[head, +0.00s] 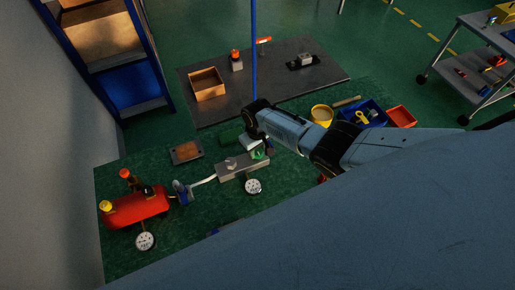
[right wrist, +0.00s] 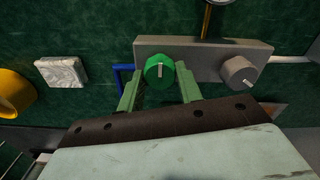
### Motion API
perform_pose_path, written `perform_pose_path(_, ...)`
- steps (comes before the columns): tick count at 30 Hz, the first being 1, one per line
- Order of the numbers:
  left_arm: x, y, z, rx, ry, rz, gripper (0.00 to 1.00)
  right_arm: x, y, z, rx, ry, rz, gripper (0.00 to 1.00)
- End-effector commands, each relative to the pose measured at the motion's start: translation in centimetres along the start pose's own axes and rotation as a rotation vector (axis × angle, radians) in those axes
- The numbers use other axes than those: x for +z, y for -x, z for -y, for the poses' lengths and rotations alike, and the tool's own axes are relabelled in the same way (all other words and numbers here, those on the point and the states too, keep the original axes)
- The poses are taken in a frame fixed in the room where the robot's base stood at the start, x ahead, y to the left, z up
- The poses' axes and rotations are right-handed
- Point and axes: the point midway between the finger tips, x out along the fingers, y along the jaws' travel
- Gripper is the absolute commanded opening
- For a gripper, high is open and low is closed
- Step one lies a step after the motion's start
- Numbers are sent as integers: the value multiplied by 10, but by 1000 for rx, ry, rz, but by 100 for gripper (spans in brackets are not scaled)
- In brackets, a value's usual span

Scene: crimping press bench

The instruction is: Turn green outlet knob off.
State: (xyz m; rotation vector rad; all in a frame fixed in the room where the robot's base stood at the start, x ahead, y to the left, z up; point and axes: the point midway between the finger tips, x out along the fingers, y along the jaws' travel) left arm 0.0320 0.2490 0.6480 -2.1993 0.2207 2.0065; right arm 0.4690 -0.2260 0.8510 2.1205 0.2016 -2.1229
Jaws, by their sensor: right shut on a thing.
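The green outlet knob (right wrist: 160,70) sits on the left end of a grey block (right wrist: 205,50) in the right wrist view. Its white mark stands upright in that view. My right gripper (right wrist: 160,86) has one green finger on each side of the knob and is shut on it. In the head view the knob (head: 258,155) shows partly under my right gripper (head: 254,149), at the right end of the block (head: 240,168). A grey knob (right wrist: 240,73) is on the block's other end, its mark slanted. My left gripper is not in view.
A red tank (head: 135,209) with a gauge (head: 145,241) lies at the left, joined by a pale hose to the block. A second gauge (head: 253,187) is by the block. A yellow round container (head: 321,113) and a blue bin (head: 364,115) stand to the right.

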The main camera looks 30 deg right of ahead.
Motion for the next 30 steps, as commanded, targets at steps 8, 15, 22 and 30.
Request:
perform_pose_path(8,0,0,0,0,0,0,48,-1,0,0,-1,-1,-1,57)
perform_pose_path(15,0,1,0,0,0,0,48,0,2,0,0,-1,-1,57)
perform_pose_path(22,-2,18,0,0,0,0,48,0,32,-1,0,-1,-4,57)
perform_pose_path(30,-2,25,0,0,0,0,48,-1,76,0,0,0,-5,57)
